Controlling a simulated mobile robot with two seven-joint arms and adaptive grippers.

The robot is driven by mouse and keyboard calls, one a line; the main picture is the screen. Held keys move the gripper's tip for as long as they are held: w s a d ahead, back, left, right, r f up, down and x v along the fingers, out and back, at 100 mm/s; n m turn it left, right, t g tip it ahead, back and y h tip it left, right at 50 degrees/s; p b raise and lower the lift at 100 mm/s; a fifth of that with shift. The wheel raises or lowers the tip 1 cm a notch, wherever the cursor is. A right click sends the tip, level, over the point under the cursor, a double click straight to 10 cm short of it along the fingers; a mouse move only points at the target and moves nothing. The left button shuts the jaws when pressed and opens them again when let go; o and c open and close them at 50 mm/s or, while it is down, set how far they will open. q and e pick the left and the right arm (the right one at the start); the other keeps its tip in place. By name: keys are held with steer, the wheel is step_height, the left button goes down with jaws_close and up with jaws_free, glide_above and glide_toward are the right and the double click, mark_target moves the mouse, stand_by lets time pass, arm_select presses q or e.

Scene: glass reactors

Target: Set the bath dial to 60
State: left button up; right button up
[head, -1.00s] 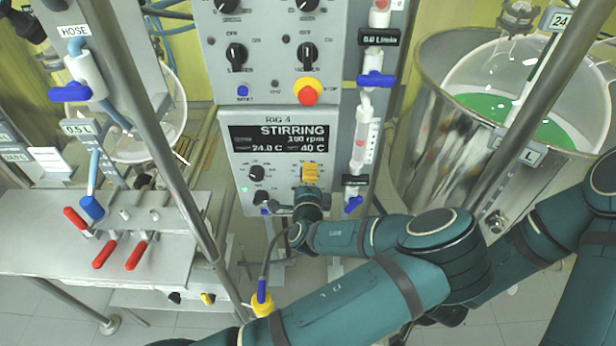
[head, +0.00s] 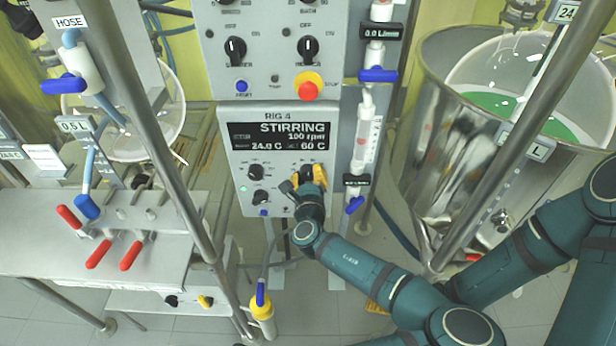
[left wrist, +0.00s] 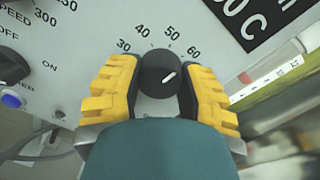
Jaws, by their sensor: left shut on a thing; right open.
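The bath dial is a black knob (left wrist: 160,74) with a white pointer, on a grey panel with a scale from 30 to 60. In the left wrist view its pointer is aimed up and right, toward the 60 mark. My left gripper (head: 311,178) has yellow fingers, shut on the knob from both sides; they also show in the left wrist view (left wrist: 161,92). The display (head: 279,136) reads STIRRING, 100 rpm, 24.0 C and 60 C. My right gripper (head: 378,306) is mostly hidden behind my left forearm; only a yellow part shows.
Smaller black knobs (head: 258,172) sit left of the dial on the panel. A red stop button (head: 307,91) is above. A flow tube with a blue valve (head: 355,204) stands close on the right. A large steel vessel (head: 430,130) is further right, and a red-handled bench (head: 60,240) is left.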

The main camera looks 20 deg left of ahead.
arm_select(q)
steer(key=shift+d+m, duration=0.1)
steer(key=shift+m, duration=1.2)
steer(key=o, duration=1.2)
steer(key=shift+w+f, duration=0.1)
